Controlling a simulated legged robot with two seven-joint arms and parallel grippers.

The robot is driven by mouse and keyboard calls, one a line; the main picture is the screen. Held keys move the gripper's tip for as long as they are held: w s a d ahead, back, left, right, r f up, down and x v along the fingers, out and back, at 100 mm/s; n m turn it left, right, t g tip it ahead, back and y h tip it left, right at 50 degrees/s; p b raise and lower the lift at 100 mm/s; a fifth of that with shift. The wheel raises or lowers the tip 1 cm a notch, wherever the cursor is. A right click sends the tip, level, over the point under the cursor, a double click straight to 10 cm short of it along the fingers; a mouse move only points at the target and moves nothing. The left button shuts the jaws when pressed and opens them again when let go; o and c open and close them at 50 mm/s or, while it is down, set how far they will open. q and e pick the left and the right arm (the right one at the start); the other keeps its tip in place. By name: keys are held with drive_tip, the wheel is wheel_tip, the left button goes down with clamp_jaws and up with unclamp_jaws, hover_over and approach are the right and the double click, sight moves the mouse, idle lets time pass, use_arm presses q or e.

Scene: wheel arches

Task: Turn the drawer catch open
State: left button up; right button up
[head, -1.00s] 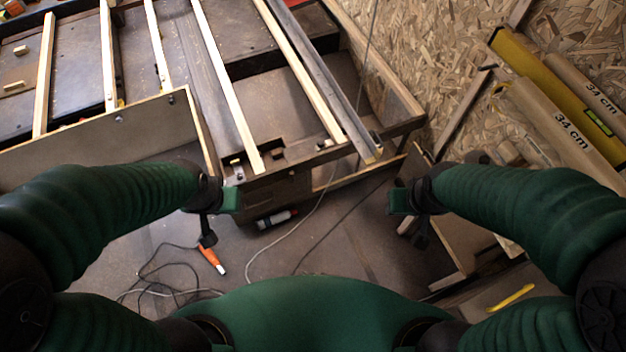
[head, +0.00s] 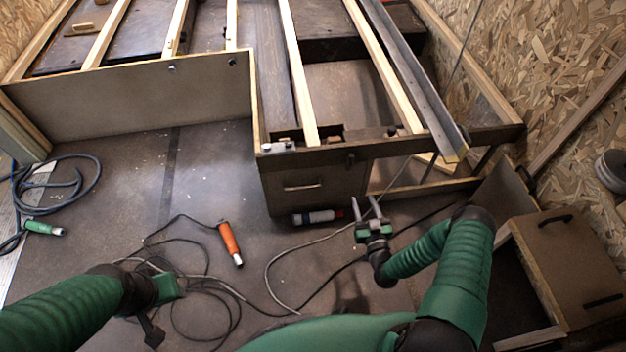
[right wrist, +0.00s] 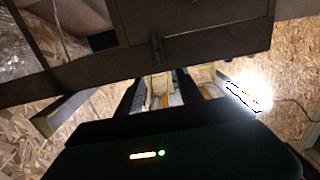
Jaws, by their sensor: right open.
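The wooden drawer front (head: 303,187) with its bar handle is in the low cabinet at the middle of the head view. A small dark piece that looks like the drawer catch (head: 351,160) sits at its upper right; I cannot tell which way it is turned. My right gripper (head: 365,204) is open and empty, below and slightly right of that piece, apart from it. In the right wrist view, the fingers (right wrist: 158,92) point toward a dark panel bearing a small upright piece (right wrist: 157,49). My left gripper (head: 165,289) hangs at lower left, away from the cabinet; its fingers are unclear.
A white and dark bottle-like object (head: 317,217) lies on the floor below the drawer. An orange-handled tool (head: 230,244) and loose cables (head: 190,285) lie left of it. A wooden box (head: 565,265) stands at the right.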

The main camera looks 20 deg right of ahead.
sight(351, 161)
drive_tip(key=b+x, duration=0.3)
drive_tip(key=x, duration=0.5)
drive_tip(key=b+x, duration=0.4)
drive_tip(key=x, duration=0.3)
drive_tip(key=shift+w+d+f, duration=0.15)
drive_tip(key=shift+w+f, duration=0.1)
drive_tip(key=shift+w, duration=0.1)
drive_tip(key=shift+w+d+r, duration=0.1)
drive_tip(key=shift+w+r, duration=0.05)
drive_tip(key=shift+w, duration=0.25)
use_arm(q)
drive_tip(key=s+x, duration=0.1)
drive_tip(key=x, duration=0.6)
drive_tip(key=shift+s+f, duration=0.35)
drive_tip(key=shift+s, duration=0.05)
use_arm(e)
clamp_jaws()
use_arm(q)
drive_tip(key=shift+a, duration=0.1)
